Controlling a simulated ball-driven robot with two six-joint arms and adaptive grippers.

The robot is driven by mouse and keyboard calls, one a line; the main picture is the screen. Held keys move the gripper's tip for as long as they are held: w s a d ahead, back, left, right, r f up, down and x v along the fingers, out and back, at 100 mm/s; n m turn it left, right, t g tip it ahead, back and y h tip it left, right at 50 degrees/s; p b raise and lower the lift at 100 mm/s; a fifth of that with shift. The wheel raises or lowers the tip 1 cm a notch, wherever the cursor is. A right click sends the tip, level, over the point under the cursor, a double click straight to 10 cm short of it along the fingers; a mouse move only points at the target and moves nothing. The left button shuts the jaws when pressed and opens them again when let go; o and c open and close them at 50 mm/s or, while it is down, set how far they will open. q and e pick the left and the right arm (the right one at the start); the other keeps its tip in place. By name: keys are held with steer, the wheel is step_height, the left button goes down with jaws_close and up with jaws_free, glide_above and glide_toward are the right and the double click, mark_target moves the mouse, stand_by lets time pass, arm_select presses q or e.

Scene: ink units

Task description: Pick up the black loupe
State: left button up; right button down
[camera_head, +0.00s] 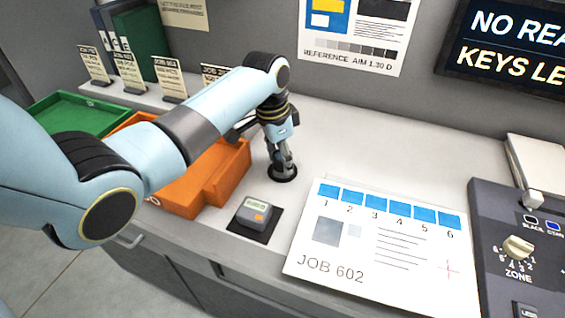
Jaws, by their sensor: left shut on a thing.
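The black loupe (284,176) shows as a dark round base at the counter, right of the orange tray. Most of it is hidden by the fingers above it. My left gripper (284,163) points straight down and is shut on the loupe. The loupe appears to be at the counter surface; I cannot tell whether it is lifted clear. My right gripper is not in view.
An orange tray (238,172) and a green tray (62,109) stand to the left. A small grey meter (255,212) sits on a dark pad in front. A printed JOB 602 sheet (325,267) and a control console (492,215) lie to the right. The counter behind the sheet is clear.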

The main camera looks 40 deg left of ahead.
arm_select(q)
steer(key=c, duration=0.4)
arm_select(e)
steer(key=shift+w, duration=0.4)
